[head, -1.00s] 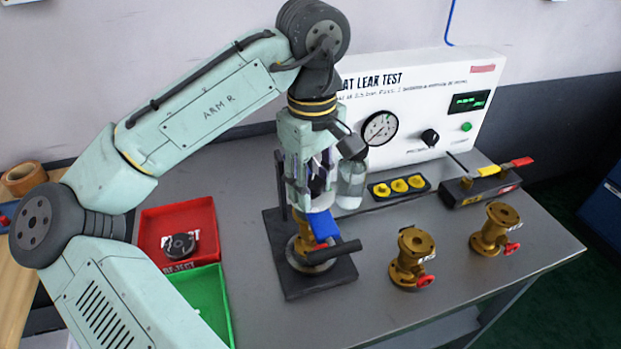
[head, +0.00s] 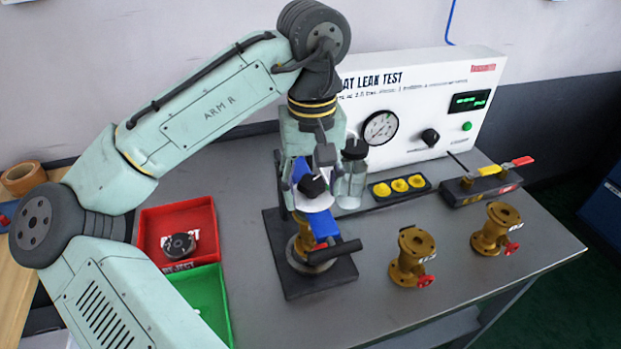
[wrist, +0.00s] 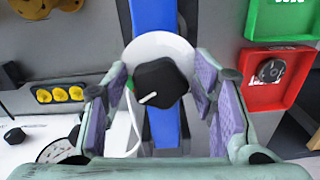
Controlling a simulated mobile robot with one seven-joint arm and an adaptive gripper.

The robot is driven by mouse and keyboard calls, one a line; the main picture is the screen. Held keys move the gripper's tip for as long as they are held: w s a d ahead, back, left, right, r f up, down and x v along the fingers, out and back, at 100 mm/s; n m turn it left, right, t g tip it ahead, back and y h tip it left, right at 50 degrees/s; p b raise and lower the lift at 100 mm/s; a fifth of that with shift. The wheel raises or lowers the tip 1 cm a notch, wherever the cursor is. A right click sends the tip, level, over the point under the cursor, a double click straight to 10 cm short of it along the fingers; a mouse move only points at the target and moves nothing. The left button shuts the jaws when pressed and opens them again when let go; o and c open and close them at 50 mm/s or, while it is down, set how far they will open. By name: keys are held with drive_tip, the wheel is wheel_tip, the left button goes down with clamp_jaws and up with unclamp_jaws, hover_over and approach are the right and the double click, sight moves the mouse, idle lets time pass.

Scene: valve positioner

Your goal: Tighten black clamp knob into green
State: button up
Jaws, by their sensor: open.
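The black clamp knob (head: 314,186) sits on a white disc (head: 318,201) on the blue clamp bar (head: 325,227) of the dark fixture. In the wrist view the knob (wrist: 161,80) is many-sided with a white pointer line toward the lower left. A small green patch (wrist: 129,83) shows at the left edge of the white disc (wrist: 147,46). My gripper (wrist: 160,76) is open, with purple-padded fingers either side of the knob and a visible gap. In the head view my gripper (head: 313,168) is over the clamp, its fingers partly hidden.
A clear jar (head: 352,180) stands close right of my gripper. Brass valves (head: 410,262) stand at the right. A red reject tray (head: 178,222) and a green tray (head: 208,290) lie left. The leak test panel (head: 425,105) stands behind.

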drive_tip(key=shift+r, duration=3.05)
